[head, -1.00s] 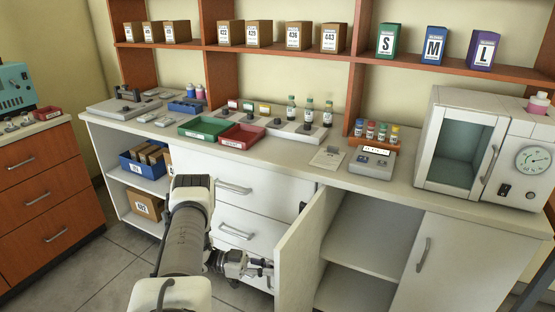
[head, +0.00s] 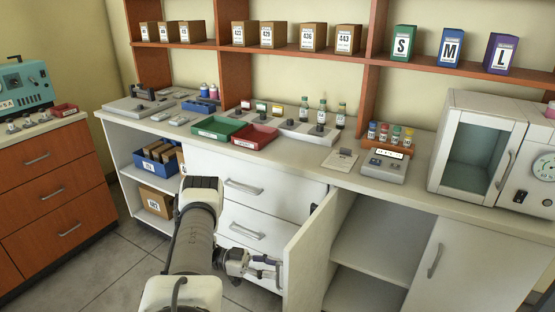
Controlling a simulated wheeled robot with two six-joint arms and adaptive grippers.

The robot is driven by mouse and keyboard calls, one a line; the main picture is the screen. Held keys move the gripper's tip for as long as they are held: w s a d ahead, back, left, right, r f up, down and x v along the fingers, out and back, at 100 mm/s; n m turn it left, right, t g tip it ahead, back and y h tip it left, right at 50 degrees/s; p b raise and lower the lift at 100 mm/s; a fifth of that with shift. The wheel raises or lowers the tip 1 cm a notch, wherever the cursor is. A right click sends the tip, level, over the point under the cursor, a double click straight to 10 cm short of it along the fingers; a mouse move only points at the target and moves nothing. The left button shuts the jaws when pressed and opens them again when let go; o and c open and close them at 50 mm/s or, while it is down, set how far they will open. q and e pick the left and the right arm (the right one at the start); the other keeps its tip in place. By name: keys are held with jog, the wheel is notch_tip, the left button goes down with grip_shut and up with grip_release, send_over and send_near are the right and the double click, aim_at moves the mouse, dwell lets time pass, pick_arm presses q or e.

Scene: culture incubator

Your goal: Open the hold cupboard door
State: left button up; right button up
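The white cupboard door (head: 306,255) under the bench stands part open. It is swung out toward me from its left side, and the bare cupboard inside (head: 375,245) shows to its right. My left gripper (head: 270,266) is low in front of the drawers, just left of the door's near edge, on its outer side. Its fingers point right toward the door. The door's handle is not clear there, and I cannot tell whether the fingers touch or hold it. My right gripper is not in view.
A closed white door (head: 470,265) with a handle is right of the opening. White drawers (head: 250,195) lie left of it. Trays, bottles and a white incubator (head: 475,150) stand on the bench above. Grey floor (head: 110,265) is clear at left.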

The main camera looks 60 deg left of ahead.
pick_arm(q)
jog(key=v, duration=0.5)
jog(key=shift+f, duration=0.1)
dwell(0.4)
